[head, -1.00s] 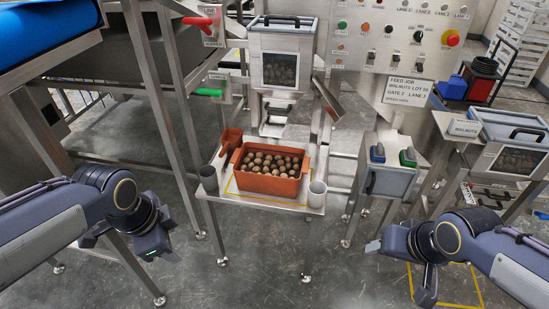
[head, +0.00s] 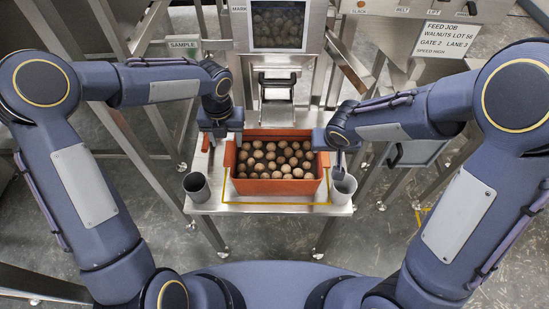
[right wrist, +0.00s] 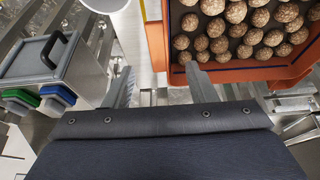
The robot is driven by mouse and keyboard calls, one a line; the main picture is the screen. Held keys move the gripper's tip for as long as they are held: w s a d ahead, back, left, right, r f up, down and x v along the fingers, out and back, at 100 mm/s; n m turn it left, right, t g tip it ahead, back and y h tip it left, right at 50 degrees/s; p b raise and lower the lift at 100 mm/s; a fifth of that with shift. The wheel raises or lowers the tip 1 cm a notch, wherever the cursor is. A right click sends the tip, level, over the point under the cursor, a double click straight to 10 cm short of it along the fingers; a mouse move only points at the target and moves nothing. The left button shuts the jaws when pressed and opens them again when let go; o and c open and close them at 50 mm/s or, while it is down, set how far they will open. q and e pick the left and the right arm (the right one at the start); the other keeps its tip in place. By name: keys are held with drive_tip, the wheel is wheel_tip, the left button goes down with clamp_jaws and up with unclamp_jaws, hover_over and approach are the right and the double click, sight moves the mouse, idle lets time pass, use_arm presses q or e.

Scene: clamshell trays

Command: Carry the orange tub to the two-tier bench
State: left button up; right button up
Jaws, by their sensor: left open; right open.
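The orange tub (head: 277,187), full of walnuts (head: 275,158), stands on a small steel table (head: 262,208) within a yellow outline. My left gripper (head: 222,141) is open, pointing down at the tub's left end. My right gripper (head: 338,153) is open at the tub's right end, its fingers partly hidden by the wrist. In the right wrist view, the open fingers (right wrist: 160,87) lie either side of the line of the tub's end wall (right wrist: 153,25); contact cannot be told. I cannot make out the two-tier bench in the current views.
A hopper chute (head: 276,88) stands behind. A lidded box (right wrist: 48,60) is beside the table. Floor shows on both sides.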

sight(229, 152)
use_arm(q)
drive_tip(key=shift+s+r, duration=0.1)
drive_tip(key=shift+s, duration=0.05)
use_arm(e)
drive_tip(key=shift+s, duration=0.1)
use_arm(q)
drive_tip(key=shift+f, duration=3.95)
use_arm(e)
drive_tip(key=shift+x, duration=3.9)
use_arm(q)
clamp_jaws()
use_arm(e)
clamp_jaws()
use_arm(q)
drive_tip(key=shift+r, duration=0.1)
use_arm(e)
drive_tip(key=shift+r, duration=0.15)
